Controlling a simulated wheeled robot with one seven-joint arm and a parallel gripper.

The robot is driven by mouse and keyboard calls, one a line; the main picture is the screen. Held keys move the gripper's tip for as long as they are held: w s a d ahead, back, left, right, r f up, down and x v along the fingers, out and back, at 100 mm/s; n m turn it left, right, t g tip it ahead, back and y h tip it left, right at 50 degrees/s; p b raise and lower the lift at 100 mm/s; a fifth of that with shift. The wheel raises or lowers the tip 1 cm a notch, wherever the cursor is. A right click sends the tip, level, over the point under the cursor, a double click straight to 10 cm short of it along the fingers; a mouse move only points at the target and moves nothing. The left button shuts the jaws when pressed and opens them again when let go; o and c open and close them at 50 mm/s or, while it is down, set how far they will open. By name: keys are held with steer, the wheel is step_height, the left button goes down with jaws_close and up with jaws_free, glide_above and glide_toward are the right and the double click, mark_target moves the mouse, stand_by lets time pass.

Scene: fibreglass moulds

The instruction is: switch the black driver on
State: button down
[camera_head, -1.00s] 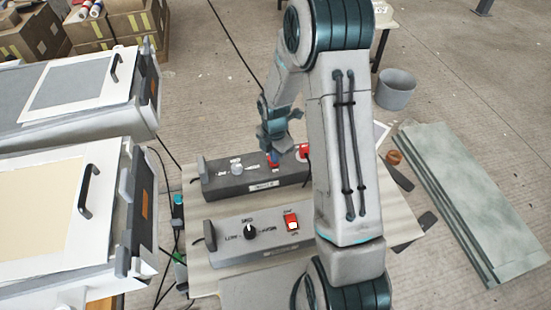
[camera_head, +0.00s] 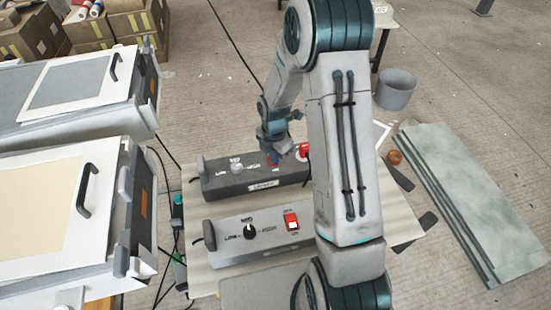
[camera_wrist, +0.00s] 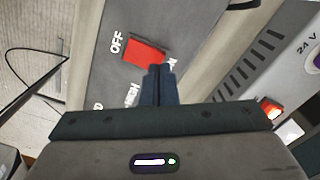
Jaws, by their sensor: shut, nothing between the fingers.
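The black driver (camera_head: 225,185) is a dark box on the board, behind a light grey driver (camera_head: 220,250) of like shape. It has a pale knob (camera_head: 237,168) and a red rocker switch, which shows in the wrist view (camera_wrist: 140,50) between an OFF label and a partly hidden ON label. My gripper (camera_head: 274,158) is shut and empty, pointing down over this switch. In the wrist view its fingertips (camera_wrist: 158,70) overlap the ON end of the rocker. I cannot tell whether they touch it, and they hide that end.
The grey driver has a black knob (camera_head: 250,232) and a red switch (camera_head: 291,221). A 24 V unit (camera_wrist: 285,65) stands close to the right in the wrist view. White moulds with black handles (camera_head: 85,190) stand at left; cables run beside the board (camera_head: 400,220).

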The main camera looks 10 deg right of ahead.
steer(key=shift+f+b, duration=0.4)
steer(key=shift+f, duration=0.2)
steer(key=shift+r+p, duration=2.65)
steer(key=shift+r, duration=0.95)
steer(key=shift+f, duration=0.1)
